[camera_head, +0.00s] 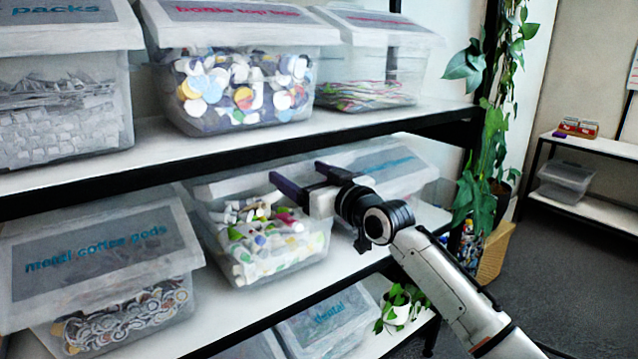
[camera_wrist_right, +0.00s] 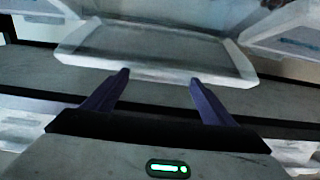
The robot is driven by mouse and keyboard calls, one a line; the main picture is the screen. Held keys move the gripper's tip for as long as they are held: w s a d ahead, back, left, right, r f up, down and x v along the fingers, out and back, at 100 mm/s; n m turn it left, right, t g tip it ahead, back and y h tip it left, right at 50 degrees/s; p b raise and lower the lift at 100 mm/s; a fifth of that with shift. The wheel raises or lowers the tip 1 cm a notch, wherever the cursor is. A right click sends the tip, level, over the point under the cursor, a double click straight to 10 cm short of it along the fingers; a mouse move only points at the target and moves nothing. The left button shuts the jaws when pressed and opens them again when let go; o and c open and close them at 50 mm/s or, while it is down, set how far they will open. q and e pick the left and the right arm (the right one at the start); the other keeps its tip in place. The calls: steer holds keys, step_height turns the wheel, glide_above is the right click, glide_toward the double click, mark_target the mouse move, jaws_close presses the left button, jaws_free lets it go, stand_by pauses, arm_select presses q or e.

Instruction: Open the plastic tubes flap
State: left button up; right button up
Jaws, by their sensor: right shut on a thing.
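The plastic tubes bin (camera_head: 262,262) is a clear box of mixed small tubes in the middle of the lower shelf. Its pale flap (camera_head: 232,186) lies over the top, partly hidden behind my right gripper, and its label cannot be read. My right gripper (camera_head: 296,174) reaches in from the right, at the flap's front side. In the right wrist view, a pale framed flap (camera_wrist_right: 150,48) has its near edge at the tips of the two dark fingers (camera_wrist_right: 159,78). The fingers stand apart, with the grip on the flap; the exact contact is hard to see. My left gripper is not in view.
A metal coffee pods bin (camera_head: 100,250) stands to the left, and another lidded bin (camera_head: 400,165) to the right. The upper shelf edge (camera_head: 230,158) runs close above. Bins fill the upper shelf. A hanging plant (camera_head: 485,150) is at the shelf's right end.

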steer(key=shift+a+r, duration=0.1)
steer(key=shift+r, duration=0.35)
steer(key=o, duration=1.3)
steer(key=shift+o, duration=1)
steer(key=shift+f, duration=0.2)
steer(key=v, duration=1)
steer(key=shift+b, duration=0.4)
steer(key=shift+s, duration=0.15)
